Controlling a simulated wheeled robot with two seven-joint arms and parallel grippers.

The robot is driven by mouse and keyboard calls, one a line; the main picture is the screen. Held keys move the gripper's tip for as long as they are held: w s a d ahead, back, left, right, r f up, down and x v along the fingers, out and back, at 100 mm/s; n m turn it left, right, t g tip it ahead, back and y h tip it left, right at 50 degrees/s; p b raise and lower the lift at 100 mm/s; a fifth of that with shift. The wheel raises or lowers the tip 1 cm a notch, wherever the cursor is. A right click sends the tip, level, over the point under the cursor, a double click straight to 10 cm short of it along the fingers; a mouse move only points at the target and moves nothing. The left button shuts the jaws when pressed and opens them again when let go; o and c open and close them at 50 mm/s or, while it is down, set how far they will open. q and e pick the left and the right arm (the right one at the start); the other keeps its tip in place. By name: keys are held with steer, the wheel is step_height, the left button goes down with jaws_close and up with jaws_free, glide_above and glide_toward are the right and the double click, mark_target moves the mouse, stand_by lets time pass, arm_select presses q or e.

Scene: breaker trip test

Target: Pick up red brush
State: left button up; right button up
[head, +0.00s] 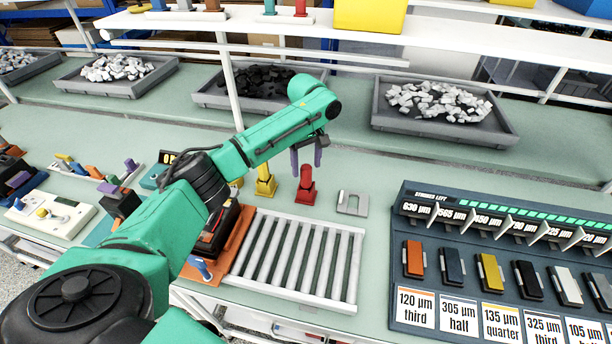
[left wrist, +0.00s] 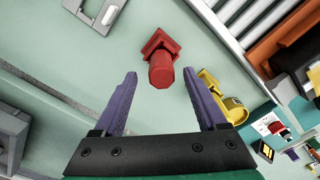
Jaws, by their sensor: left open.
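A red brush (head: 305,187) stands upright on the green table, to the right of a yellow one. My left gripper (head: 306,160) hangs just above it with its two purple fingers spread. In the left wrist view the red brush (left wrist: 161,68) lies ahead of and between the fingertips of the left gripper (left wrist: 160,74). The jaws are empty, and I cannot tell whether any finger touches the brush. My right gripper is not in view.
A yellow brush (head: 265,182) stands close on the left. A grey slotted plate (head: 352,203) lies to the right. A white roller rack (head: 296,256) is in front, and a dark panel (head: 500,250) with coloured blocks stands at the right. Grey trays (head: 440,126) sit behind.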

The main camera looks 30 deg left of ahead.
mark_target(306, 176)
arm_select(q)
step_height(306, 176, down, 4)
steer(key=shift+s+f+p, duration=0.15)
steer(key=shift+f+p, duration=0.1)
steer(key=shift+p, duration=0.55)
steer(key=shift+f, duration=0.25)
steer(key=c, duration=1.1)
jaws_close()
steer(key=shift+r, duration=0.1)
